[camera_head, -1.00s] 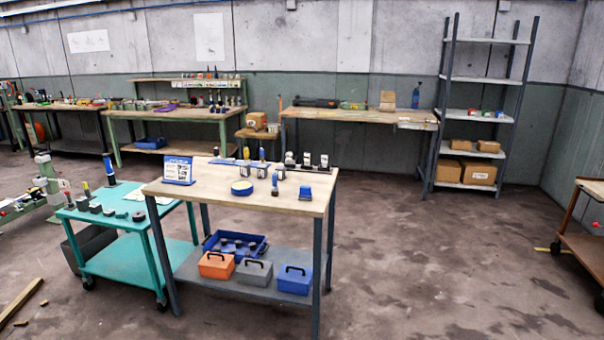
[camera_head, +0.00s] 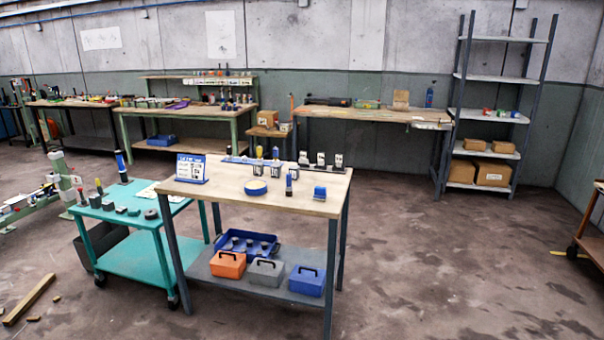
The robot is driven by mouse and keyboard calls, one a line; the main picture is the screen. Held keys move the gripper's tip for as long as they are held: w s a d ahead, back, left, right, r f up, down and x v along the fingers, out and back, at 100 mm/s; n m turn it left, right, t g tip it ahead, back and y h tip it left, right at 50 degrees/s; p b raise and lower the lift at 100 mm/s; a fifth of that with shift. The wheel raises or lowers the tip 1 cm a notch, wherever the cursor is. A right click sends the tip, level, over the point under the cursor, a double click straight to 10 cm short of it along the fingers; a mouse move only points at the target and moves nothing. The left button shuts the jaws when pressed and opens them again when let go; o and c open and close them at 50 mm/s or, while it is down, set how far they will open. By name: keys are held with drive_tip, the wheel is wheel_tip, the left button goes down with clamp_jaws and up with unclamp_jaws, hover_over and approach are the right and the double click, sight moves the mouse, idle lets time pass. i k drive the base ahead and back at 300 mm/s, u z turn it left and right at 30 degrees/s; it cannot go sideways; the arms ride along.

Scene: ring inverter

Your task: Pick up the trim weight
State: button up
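I cannot tell for certain which object is the trim weight. Small dark grey blocks and a round grey piece (camera_head: 151,214) sit on top of the teal cart (camera_head: 130,262) at the left. The wooden-topped table (camera_head: 222,194) beside it holds a blue round item (camera_head: 255,187), a small blue block (camera_head: 320,193), and several small upright pieces with labels (camera_head: 320,160) towards its back edge. A blue and white sign (camera_head: 191,168) stands at its left end. My gripper is not in view.
Orange (camera_head: 228,264), grey (camera_head: 266,271) and blue (camera_head: 307,280) boxes and a blue tray (camera_head: 246,240) fill the table's lower shelf. A plank (camera_head: 29,298) lies on the floor at left. Open floor (camera_head: 430,260) lies to the right.

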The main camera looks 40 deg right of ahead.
sight(293, 170)
drive_tip(key=u, duration=0.05)
drive_tip(key=i, duration=1)
drive_tip(key=z, duration=0.05)
